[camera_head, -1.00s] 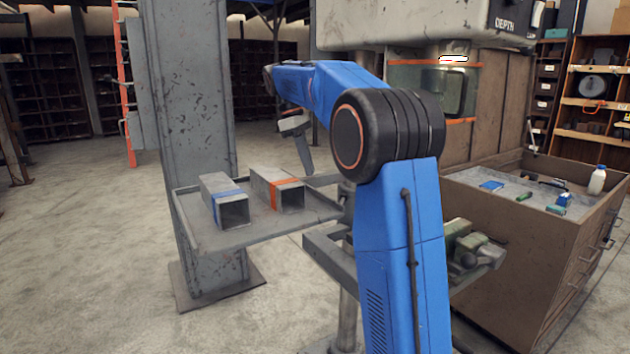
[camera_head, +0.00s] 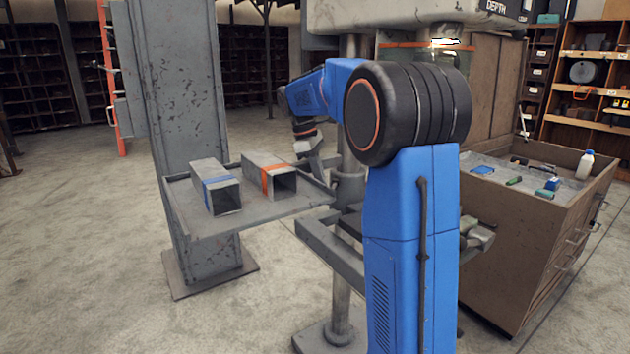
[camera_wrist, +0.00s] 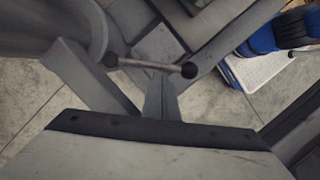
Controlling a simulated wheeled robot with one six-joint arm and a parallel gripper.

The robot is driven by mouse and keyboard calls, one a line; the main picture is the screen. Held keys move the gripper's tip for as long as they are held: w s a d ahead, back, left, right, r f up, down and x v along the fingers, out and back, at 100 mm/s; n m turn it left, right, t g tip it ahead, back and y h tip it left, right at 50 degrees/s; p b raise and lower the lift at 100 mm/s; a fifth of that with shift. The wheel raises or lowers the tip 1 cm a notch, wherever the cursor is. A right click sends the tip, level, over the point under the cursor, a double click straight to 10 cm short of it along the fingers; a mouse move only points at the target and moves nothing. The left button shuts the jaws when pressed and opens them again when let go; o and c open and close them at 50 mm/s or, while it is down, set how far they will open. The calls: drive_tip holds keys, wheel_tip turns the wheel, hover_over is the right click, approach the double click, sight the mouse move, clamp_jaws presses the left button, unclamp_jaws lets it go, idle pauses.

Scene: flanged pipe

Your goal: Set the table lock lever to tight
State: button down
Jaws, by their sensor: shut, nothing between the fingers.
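The table lock lever (camera_wrist: 145,65) shows in the wrist view as a thin metal bar with a dark ball at each end, beside the round grey column. It lies nearly level across the picture. My gripper (camera_wrist: 162,82) is shut and empty, with its fingertips close to the middle of the bar; I cannot tell whether they touch it. In the head view my gripper (camera_head: 316,162) is between the tray and the press column (camera_head: 345,265). The lever cannot be made out there, and my arm hides part of the press table (camera_head: 327,250).
A grey tray (camera_head: 195,230) beside the gripper bears a blue-banded square tube (camera_head: 216,185) and an orange-banded one (camera_head: 270,175). A grey steel post (camera_head: 180,110) stands behind it. A brown tool cabinet (camera_head: 515,245) is at right. Floor at front left is clear.

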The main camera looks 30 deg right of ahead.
sight(331, 192)
idle(0.3)
drive_tip(key=s+d+n, duration=0.1)
drive_tip(key=s+n, duration=0.1)
drive_tip(key=shift+s+d+n+t, duration=0.25)
drive_tip(key=shift+d+n+t, duration=0.05)
drive_tip(key=shift+d, duration=0.05)
idle(0.4)
drive_tip(key=v, duration=1.7)
drive_tip(key=shift+a, duration=0.4)
drive_tip(key=shift+r, duration=0.1)
